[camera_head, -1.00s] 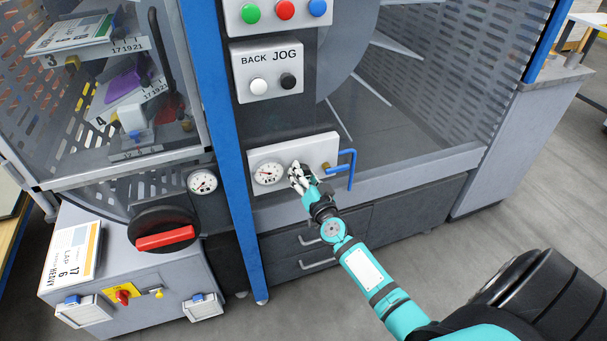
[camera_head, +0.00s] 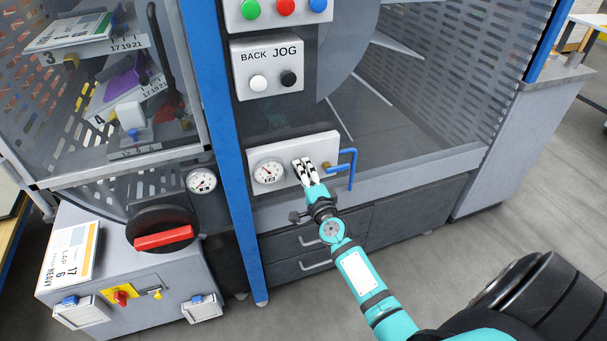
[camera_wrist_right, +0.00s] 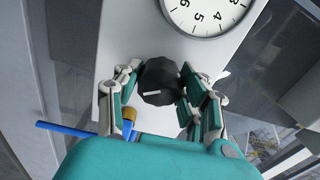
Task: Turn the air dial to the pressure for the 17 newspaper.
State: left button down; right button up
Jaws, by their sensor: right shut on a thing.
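The air dial is a black faceted knob (camera_wrist_right: 160,82) with a white mark, on a pale panel (camera_head: 323,150). In the right wrist view it sits between the fingers of my right gripper (camera_wrist_right: 159,95), which is shut on it. In the head view my right gripper (camera_head: 305,172) covers the knob. A round white gauge (camera_head: 268,172) is just left of the gripper; it also shows at the top of the wrist view (camera_wrist_right: 207,12), partly cut off. Its needle is too small to read exactly. My left gripper is not in view.
A blue bent handle (camera_head: 347,165) is close to the right of my gripper. A card reading 17, 6, LAP, HEAVY (camera_head: 70,253) lies on the cabinet at left. Another gauge (camera_head: 202,181) and a red-handled switch (camera_head: 165,238) are left of the blue post (camera_head: 233,150).

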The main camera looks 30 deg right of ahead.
jog(key=m, duration=0.6)
jog(key=shift+f, duration=0.1)
dwell(0.4)
jog(key=o, duration=0.9)
jog(key=shift+s+a, duration=0.1)
jog(key=shift+s, duration=0.15)
jog(key=v, duration=1.1)
jog(key=shift+s, duration=0.3)
jog(key=shift+f, duration=0.1)
